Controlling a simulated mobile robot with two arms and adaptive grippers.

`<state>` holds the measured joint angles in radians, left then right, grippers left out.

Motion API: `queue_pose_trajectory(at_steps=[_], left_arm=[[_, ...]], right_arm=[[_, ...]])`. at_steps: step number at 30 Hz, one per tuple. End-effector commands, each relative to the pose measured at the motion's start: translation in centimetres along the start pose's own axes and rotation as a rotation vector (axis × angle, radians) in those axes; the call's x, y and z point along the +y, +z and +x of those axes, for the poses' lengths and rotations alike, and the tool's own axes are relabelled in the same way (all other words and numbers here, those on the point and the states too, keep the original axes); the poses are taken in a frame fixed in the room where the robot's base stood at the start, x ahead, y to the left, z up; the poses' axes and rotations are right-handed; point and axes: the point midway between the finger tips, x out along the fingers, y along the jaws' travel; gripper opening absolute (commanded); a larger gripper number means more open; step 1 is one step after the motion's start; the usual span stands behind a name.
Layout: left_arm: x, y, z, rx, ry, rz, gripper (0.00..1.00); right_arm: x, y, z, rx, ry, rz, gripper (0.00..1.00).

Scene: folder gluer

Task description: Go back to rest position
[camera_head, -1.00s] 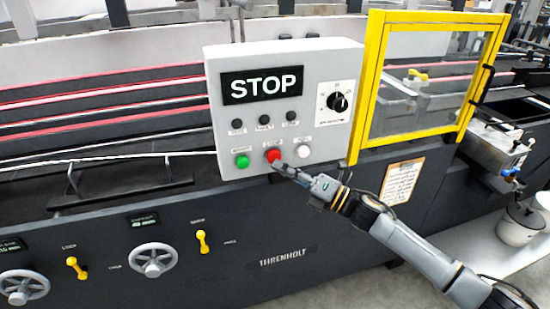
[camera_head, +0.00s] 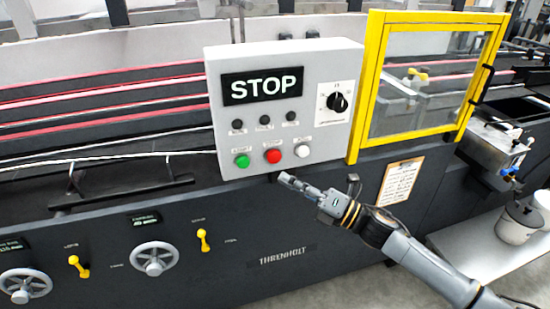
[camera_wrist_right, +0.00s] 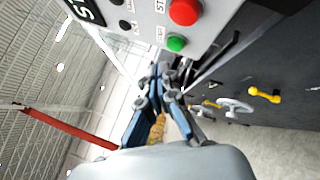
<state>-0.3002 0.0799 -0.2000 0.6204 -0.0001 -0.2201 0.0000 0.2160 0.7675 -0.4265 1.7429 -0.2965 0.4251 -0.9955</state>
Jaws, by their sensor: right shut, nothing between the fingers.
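My right gripper (camera_head: 285,178) is shut and empty, just below and a little in front of the grey control box (camera_head: 335,60). It is apart from the red button (camera_head: 273,156), which shows whole above it, between the green button (camera_head: 242,161) and the white button (camera_head: 302,151). The box's display (camera_head: 262,85) reads STOP. In the right wrist view my shut fingers (camera_wrist_right: 160,75) point toward the box, with the red button (camera_wrist_right: 185,12) and green button (camera_wrist_right: 176,43) ahead. My left gripper is in neither view.
The machine front (camera_head: 240,235) carries handwheels (camera_head: 154,258) and yellow levers (camera_head: 203,240). A yellow-framed guard (camera_head: 365,90) stands right of the box. A paper notice (camera_head: 400,181) hangs below it. A white pot (camera_head: 517,225) stands at far right. Free room lies before the machine.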

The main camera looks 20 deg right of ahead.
Motion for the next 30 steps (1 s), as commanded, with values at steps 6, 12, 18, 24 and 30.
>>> queue_pose_trajectory(at_steps=[6,12,18,24,30], left_arm=[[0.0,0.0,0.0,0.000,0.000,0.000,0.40],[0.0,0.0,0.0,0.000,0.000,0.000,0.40],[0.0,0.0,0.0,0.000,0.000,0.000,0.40],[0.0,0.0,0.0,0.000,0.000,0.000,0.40],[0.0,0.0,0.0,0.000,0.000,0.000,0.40]], right_arm=[[0.0,0.0,0.0,0.000,0.000,0.000,0.00],[-0.1,0.0,0.0,0.000,-0.001,0.000,0.00],[-4.6,-0.1,-1.2,-0.068,-0.089,0.131,0.00],[-17.2,-2.9,-6.8,-0.282,-0.340,0.518,0.00],[-27.9,-9.9,-15.3,-0.524,-0.586,0.891,0.00]])
